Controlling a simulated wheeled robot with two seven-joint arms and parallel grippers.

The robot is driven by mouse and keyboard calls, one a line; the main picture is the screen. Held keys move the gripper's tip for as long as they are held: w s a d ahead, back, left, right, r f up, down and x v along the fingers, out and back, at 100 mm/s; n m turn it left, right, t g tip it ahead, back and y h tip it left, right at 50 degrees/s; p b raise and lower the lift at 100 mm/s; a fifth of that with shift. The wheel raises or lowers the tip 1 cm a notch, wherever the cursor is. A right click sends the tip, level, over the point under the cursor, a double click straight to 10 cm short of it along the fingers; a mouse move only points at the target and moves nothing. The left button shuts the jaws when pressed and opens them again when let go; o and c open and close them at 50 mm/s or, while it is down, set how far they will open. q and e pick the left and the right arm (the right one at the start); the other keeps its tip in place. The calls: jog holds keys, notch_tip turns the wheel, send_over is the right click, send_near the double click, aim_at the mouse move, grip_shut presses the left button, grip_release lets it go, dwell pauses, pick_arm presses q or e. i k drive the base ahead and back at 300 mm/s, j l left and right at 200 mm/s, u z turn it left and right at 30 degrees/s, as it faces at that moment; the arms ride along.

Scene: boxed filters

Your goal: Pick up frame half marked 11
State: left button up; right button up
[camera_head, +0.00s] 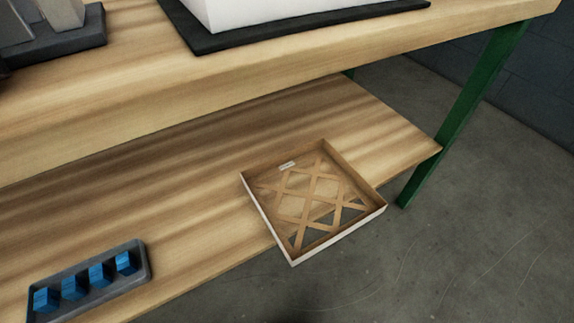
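A shallow square frame half (263,215) lies on the lower wooden shelf, with white outer sides, a brown inside and a crossed lattice bottom. A small white label (287,165) is on its inside near the back left; its marking is too small to read. Its front corner sticks out past the shelf's front edge, and the floor shows through the lattice there. Neither of my grippers is in view.
The lower shelf (190,190) is bare around the frame half. A grey tray (143,262) with several blue blocks (100,275) sits at front left. The upper tabletop (130,75) overhangs behind, bearing a white box (260,12) on a black mat. A green leg (465,110) stands right.

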aim_at(375, 203)
jog(key=k+j+z, duration=0.15)
jog(key=z, duration=0.2)
jog(key=k+j+z, duration=0.2)
jog(key=j+z, duration=0.2)
